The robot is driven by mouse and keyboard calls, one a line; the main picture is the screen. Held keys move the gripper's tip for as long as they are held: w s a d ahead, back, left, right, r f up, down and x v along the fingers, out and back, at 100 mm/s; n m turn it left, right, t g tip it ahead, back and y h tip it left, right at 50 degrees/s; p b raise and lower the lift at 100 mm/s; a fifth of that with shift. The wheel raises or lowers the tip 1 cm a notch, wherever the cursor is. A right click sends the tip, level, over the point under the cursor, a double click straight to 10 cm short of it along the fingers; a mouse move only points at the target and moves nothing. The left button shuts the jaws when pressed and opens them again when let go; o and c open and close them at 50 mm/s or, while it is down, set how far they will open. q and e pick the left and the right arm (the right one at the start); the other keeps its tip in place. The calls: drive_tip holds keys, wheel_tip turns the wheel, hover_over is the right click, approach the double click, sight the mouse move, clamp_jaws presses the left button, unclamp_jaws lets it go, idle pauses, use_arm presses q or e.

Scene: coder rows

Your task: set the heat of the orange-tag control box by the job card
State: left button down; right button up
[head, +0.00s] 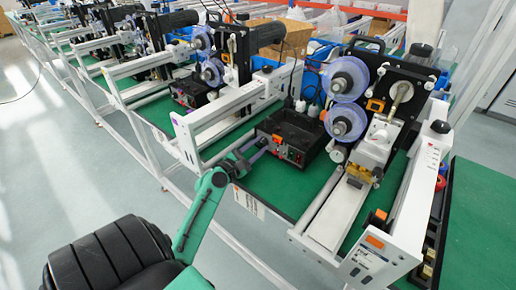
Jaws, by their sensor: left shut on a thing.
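The black control box (292,136) stands on the green bench top in the middle of the head view. Its front face has small red and orange controls, too small to read. My left gripper (259,146) reaches in from the lower left, its fingertips at the left end of the box's front. It is shut on what seems to be a knob there, mostly hidden by the fingers. An orange tag (375,241) is on the white end plate at the right. A white printed card (248,203) hangs at the bench's front edge; its text is unreadable. My right gripper is out of view.
Blue-film reels (349,79) and a metal press unit (374,145) stand right of the box. A white rail (230,105) runs left of it. A second black box (190,92) sits at the neighbouring station. Green bench top is bare in front of the box.

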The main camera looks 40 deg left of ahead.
use_arm(q)
drive_tip(key=m+b, duration=0.1)
drive_tip(key=m, duration=0.5)
drive_tip(key=shift+f, duration=0.1)
drive_tip(key=shift+m, duration=0.3)
idle(0.3)
drive_tip(key=c, duration=0.8)
unclamp_jaws()
drive_tip(key=shift+c, duration=0.2)
drive_tip(key=s+b, duration=0.5)
drive_tip(key=s, duration=0.9)
drive_tip(key=shift+s+d, duration=0.15)
drive_tip(key=shift+s, duration=0.15)
